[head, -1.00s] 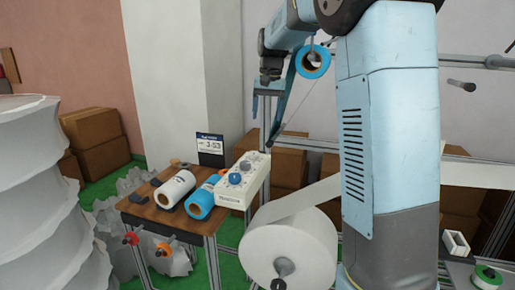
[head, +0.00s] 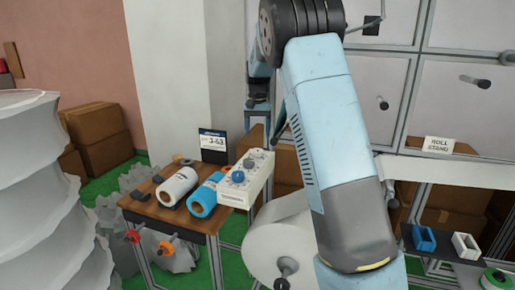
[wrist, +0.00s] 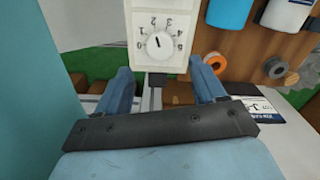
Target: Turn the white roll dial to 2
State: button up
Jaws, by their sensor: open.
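The white control box (head: 232,198) stands at the right end of the wooden table, with a blue knob (head: 238,177) and a paler dial (head: 248,164) in the head view. In the wrist view a round white dial (wrist: 159,44) sits on the white panel inside a numbered scale. Its dark mark points roughly up; the small digits make the exact setting hard to read. My gripper (wrist: 163,86) is open and empty, its two blue fingers apart below the dial in the picture and not touching it.
A white roll (head: 180,187) and a blue roll (head: 203,197) lie on the table (head: 160,211) left of the box. A display (head: 213,147) stands behind them. A large white roll (head: 265,245) is right of the table, partly behind my arm. Orange and red knobs project in front.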

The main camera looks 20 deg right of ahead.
aim_at(258, 149)
notch_tip(258, 149, down, 7)
jog(key=shift+f, duration=0.15)
jog(key=shift+c, duration=0.4)
jog(key=c, duration=1)
jog(key=shift+o, duration=0.2)
jog(key=shift+m, duration=0.4)
jog(key=o, duration=1)
jog(key=shift+o, duration=0.2)
notch_tip(258, 149, up, 14)
